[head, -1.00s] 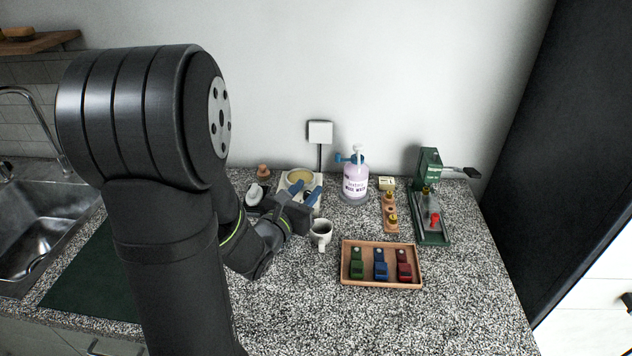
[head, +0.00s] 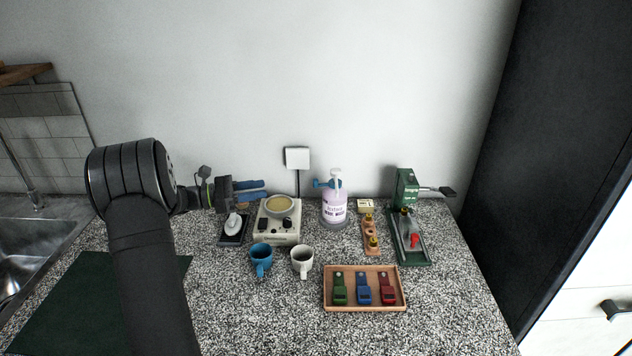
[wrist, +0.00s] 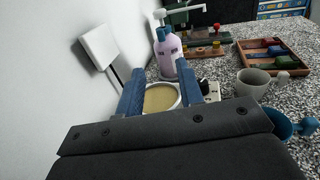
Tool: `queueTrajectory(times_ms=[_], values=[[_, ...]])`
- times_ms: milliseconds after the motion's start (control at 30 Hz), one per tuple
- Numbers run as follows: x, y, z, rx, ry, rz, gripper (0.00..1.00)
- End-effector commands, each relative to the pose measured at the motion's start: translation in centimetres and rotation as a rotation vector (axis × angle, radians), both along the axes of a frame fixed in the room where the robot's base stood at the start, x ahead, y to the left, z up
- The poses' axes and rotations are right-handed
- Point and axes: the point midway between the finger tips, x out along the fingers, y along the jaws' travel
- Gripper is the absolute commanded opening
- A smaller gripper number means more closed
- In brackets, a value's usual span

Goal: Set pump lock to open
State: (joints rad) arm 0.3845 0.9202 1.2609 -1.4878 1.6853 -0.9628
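The pump bottle (head: 334,210) is pale lilac with a white pump top, and stands at the back of the counter. A blue piece (head: 325,184) at its neck sticks out to the left; I take it for the pump lock. The bottle also shows in the wrist view (wrist: 168,57), beyond the fingertips. My gripper (head: 265,190) is left of the bottle, above the white appliance, with its blue fingers pointing right. In the wrist view my gripper (wrist: 161,68) has its fingers apart with nothing between them. It does not touch the bottle.
A white appliance with a round dish (head: 278,232) stands under my gripper. A blue mug (head: 261,258) and white mug (head: 302,260) are in front. A wooden tray (head: 330,301) holds coloured clips. A green press (head: 405,190) is at right. The wall is close behind.

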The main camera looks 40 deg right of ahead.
Motion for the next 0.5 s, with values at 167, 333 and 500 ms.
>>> queueTrajectory(times_ms=[167,333,500], values=[[-1.6,-2.6,0.0,0.0,0.001,-0.003,0.34],[-3.5,-5.9,0.0,-0.001,0.001,-0.003,0.34],[-5.5,-9.1,0.0,-0.001,0.0,-0.003,0.34]])
